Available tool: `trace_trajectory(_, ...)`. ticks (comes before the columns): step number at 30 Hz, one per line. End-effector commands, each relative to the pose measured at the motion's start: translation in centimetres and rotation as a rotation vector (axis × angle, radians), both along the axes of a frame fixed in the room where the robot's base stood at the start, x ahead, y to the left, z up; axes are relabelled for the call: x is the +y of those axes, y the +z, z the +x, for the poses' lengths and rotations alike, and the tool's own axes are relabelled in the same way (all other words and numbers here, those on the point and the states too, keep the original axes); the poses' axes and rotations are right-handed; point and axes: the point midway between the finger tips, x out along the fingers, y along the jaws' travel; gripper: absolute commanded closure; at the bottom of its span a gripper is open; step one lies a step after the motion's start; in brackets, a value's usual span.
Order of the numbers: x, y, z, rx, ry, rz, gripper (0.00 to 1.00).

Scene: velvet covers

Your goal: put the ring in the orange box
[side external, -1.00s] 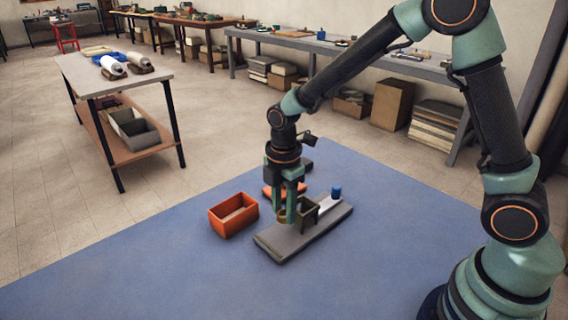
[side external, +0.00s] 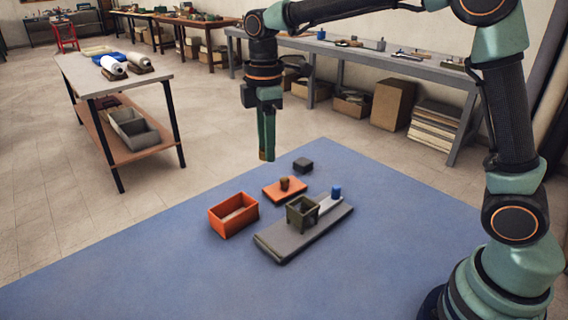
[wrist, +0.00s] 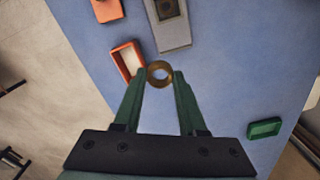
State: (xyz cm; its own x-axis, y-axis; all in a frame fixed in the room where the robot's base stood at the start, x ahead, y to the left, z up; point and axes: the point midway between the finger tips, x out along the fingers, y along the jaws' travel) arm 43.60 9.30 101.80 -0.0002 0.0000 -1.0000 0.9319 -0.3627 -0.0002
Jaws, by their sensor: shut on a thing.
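My gripper (side external: 267,157) is high above the blue mat, behind and to the right of the orange box in the side view. In the wrist view its fingertips (wrist: 159,76) are shut on a brass-coloured ring (wrist: 159,67), its hole facing the camera. In the side view the ring shows only as a small brownish patch at the fingertips. The orange box (side external: 213,223) is open-topped with a pale inside floor and stands on the mat. In the wrist view the orange box (wrist: 118,62) lies just left of the ring, well below it.
A grey board (side external: 280,244) carries a dark green bin (side external: 302,211) and a blue cylinder (side external: 336,192). Behind the box are an orange plate (side external: 273,192) with a brown piece and a dark block (side external: 302,165). A green tray (wrist: 264,128) shows in the wrist view. The front mat is clear.

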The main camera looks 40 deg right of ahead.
Motion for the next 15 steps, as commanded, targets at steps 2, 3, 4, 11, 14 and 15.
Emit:
trace_trajectory(2,0.5,-0.1,1.5,0.0,-0.138,0.0,1.0)
trace_trajectory(3,0.7,-0.1,2.2,0.002,-0.21,0.0,1.0)
trace_trajectory(4,0.9,-0.1,2.6,0.001,-0.264,-0.001,1.0)
trace_trajectory(11,2.1,-0.6,6.1,0.001,-0.674,-0.001,1.0)
trace_trajectory(14,2.6,-0.9,7.3,0.002,-0.845,-0.002,1.0)
trace_trajectory(15,2.8,-1.0,7.7,0.0,-0.908,-0.001,1.0)
